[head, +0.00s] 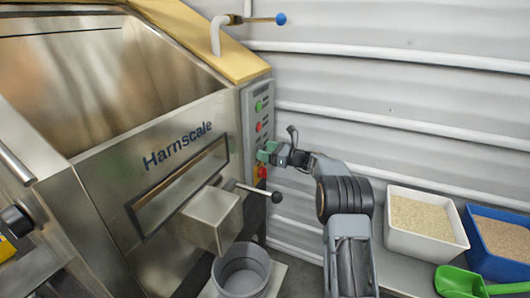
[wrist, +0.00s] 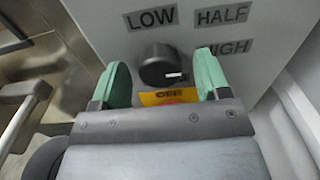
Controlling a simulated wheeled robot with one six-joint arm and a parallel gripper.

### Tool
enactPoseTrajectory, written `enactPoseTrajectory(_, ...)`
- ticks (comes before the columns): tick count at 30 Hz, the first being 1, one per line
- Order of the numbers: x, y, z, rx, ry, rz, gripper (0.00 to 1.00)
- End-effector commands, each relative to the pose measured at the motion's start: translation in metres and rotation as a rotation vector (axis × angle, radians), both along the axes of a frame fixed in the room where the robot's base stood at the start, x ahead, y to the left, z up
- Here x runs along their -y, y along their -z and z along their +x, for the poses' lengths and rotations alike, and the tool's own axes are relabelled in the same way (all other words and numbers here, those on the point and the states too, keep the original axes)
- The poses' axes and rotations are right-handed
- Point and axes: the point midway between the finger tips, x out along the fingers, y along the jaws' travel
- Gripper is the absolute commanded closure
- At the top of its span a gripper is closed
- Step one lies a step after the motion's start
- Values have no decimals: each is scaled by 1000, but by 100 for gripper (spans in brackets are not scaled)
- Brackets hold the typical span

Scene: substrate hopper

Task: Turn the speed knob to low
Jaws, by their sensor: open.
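The black speed knob (wrist: 160,66) sits on the grey control panel (wrist: 105,25) in the wrist view. Its white mark points to the right. The labels LOW (wrist: 151,18), HALF (wrist: 222,16) and HIGH (wrist: 228,48) stand above and to the right of it; a yellow OFF label (wrist: 158,97) is below it, partly hidden. My gripper (wrist: 164,75) is open, with one green finger on each side of the knob and gaps between. In the head view my gripper (head: 266,151) is at the panel and hides the knob.
The steel Harnscale hopper (head: 105,180) fills the left, with a black-knobbed lever (head: 276,197) below the panel. A grey bucket (head: 241,270) stands under the spout. A white bin (head: 398,241), a blue bin (head: 489,265) and a green scoop (head: 455,281) are at the right. A corrugated wall is behind.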

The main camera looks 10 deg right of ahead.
Motion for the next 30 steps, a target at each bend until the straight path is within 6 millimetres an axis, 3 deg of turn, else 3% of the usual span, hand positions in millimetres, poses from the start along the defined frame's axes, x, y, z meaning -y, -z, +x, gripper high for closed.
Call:
enactPoseTrajectory(14, -8, 0, 5, 1, 0, -1, 31)
enactPoseTrajectory(30, -8, 0, 5, 1, 0, -1, 80)
